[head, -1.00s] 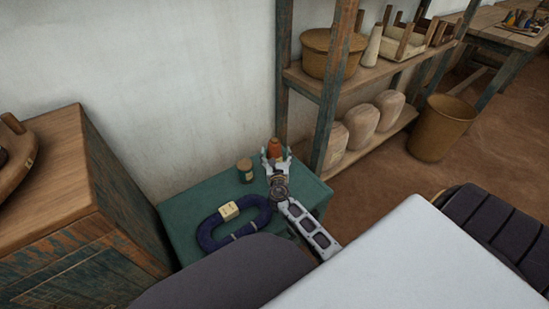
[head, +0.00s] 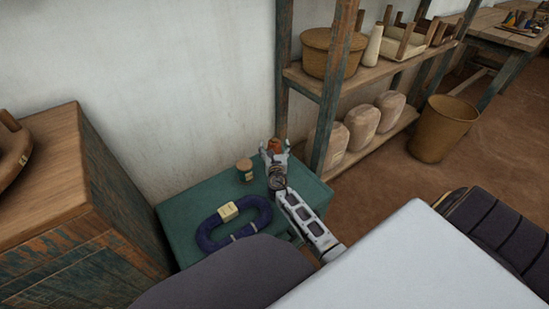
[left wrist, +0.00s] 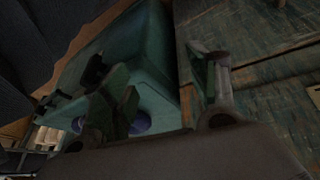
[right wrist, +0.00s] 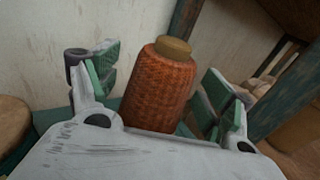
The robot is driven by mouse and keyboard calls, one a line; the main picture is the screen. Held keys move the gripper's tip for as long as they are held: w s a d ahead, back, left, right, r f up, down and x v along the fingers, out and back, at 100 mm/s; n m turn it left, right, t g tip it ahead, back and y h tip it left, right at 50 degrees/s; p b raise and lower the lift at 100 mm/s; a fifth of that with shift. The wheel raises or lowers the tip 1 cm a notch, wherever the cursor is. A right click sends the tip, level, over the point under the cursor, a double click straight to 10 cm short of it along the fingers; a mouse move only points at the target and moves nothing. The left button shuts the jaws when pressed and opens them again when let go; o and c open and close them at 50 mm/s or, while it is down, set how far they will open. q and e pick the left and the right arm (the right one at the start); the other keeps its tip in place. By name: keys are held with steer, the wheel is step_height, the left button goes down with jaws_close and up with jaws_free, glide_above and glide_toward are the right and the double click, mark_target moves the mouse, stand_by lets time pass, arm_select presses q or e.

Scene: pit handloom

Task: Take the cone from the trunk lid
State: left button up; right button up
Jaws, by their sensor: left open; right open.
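The cone (right wrist: 160,88) is wound with orange-red thread and has a tan top. It stands upright on the green trunk lid (head: 180,215). In the head view the cone (head: 274,146) is partly hidden by my right gripper (head: 273,152). In the right wrist view my right gripper (right wrist: 158,85) is open, with one padded finger on each side of the cone and gaps between. The cone's base is hidden behind the gripper body. My left gripper (left wrist: 165,95) is open and empty in the left wrist view, near the trunk's side (left wrist: 120,60).
On the lid are a dark blue coiled hank (head: 208,232) with a cream label and a small jar-like spool (head: 244,170). A wooden cabinet (head: 70,175) stands left. A shelf post (head: 333,95) rises close right of the cone, with a basket (head: 328,52) behind.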

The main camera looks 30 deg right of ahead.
steer(key=c, duration=1.6)
arm_select(q)
steer(key=shift+w+r, duration=0.2)
steer(key=shift+w, duration=0.05)
steer(key=shift+s, duration=0.15)
arm_select(e)
steer(key=shift+r, duration=0.1)
